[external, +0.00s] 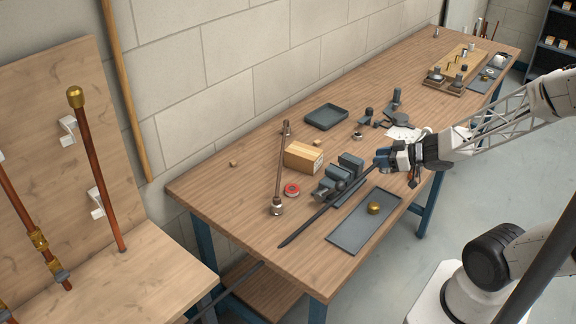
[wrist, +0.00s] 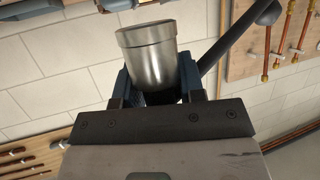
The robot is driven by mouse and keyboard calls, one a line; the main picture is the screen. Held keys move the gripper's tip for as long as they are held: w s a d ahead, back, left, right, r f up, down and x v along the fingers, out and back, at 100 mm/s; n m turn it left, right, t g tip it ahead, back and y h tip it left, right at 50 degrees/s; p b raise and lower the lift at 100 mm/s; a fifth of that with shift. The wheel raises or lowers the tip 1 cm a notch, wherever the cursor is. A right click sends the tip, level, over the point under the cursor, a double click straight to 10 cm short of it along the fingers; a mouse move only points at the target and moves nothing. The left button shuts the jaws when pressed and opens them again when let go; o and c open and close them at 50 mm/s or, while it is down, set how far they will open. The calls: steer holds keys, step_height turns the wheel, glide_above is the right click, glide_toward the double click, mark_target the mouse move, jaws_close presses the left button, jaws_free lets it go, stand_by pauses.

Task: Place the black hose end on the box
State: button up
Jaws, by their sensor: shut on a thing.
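The black hose (external: 318,217) runs as a straight dark line from my gripper down-left across the workbench, passing in front of the vise. My gripper (external: 384,160) is above the bench's front side, right of the vise. In the wrist view my gripper (wrist: 155,85) is shut on the hose end, a shiny metal cylinder (wrist: 148,52) between its two fingers. A dark hose length (wrist: 238,42) also shows there, going up-right. The cardboard box (external: 303,157) sits on the bench behind the vise, left of my gripper and apart from it.
A dark vise (external: 340,178) stands between box and gripper. A red-centred roll (external: 292,190) and an upright copper pipe (external: 280,170) are left of the box. A grey tray (external: 345,238) with a brass ball (external: 374,208) lies in front; an empty tray (external: 326,117) lies behind.

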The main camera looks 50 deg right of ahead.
steer(key=w+a+r+n+g+y, duration=0.1)
steer(key=w+r+n+y, duration=0.3)
steer(key=w, duration=1)
step_height(320, 180, up, 2)
steer(key=n+g+y, duration=0.3)
steer(key=g, duration=0.1)
glide_above(299, 151)
steer(key=shift+f, duration=3.1)
steer(key=shift+f, duration=1.85)
steer(key=shift+f, duration=0.15)
steer(key=o, duration=0.9)
